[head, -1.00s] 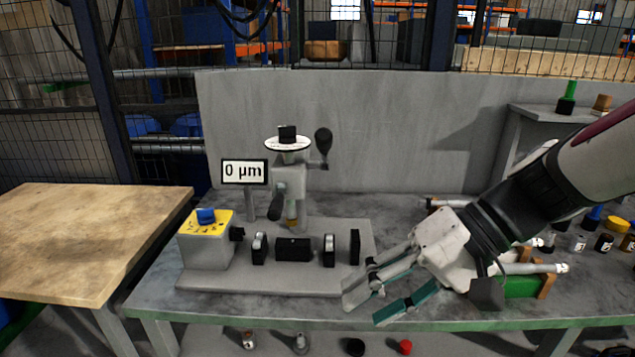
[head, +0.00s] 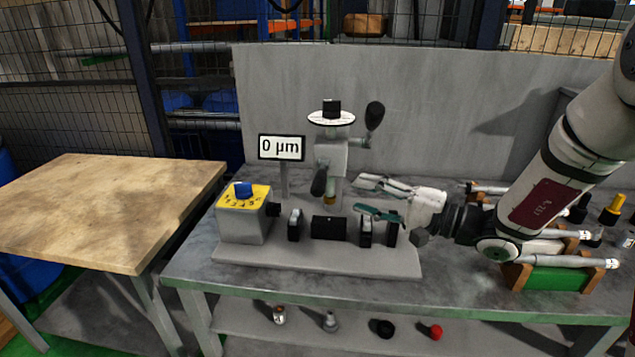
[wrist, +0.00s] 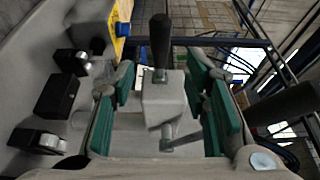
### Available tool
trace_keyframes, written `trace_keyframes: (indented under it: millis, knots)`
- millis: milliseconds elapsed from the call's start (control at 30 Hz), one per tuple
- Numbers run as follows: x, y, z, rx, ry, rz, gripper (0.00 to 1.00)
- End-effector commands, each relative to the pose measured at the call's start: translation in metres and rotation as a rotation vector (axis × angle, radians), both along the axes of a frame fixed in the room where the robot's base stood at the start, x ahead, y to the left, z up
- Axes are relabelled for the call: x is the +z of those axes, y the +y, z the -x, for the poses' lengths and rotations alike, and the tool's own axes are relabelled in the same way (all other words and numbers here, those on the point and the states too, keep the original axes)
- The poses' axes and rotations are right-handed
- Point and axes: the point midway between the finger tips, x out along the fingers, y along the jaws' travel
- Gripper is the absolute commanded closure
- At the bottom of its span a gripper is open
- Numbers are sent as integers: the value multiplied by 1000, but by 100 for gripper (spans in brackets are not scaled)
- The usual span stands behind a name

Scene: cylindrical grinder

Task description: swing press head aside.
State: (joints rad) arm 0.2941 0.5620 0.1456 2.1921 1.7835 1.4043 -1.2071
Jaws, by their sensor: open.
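The press head is a light grey block (head: 331,157) on a post, with a round white dial (head: 331,118) above it. A black-tipped handle (head: 319,181) points down toward the front, and a lever with a black knob (head: 375,115) rises at the right. My gripper (head: 357,196) is open and empty, just right of the post and a little below the block. In the wrist view, the block (wrist: 165,98) and the black handle (wrist: 160,42) show between the open green-padded fingers (wrist: 165,78). I see no contact.
A display (head: 281,148) reading 0 µm stands left of the head. A grey box with a yellow top and blue knob (head: 243,190) sits at the base's left end. Several black fixtures (head: 329,228) line the base below my gripper. A green rack (head: 555,277) is at right.

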Motion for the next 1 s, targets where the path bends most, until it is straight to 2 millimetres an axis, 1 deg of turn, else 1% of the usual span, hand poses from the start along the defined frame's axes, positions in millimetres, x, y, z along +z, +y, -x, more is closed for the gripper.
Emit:
trace_keyframes:
  millis: [33,300,500,700,1000]
  knots:
    - [0,11,-3,6,0,-1,58]
    - [0,59,-25,5,1,0,58]
    - [0,87,-38,5,0,0,58]
    - [1,99,-44,3,0,1,58]
    - [0,101,-45,2,0,1,58]
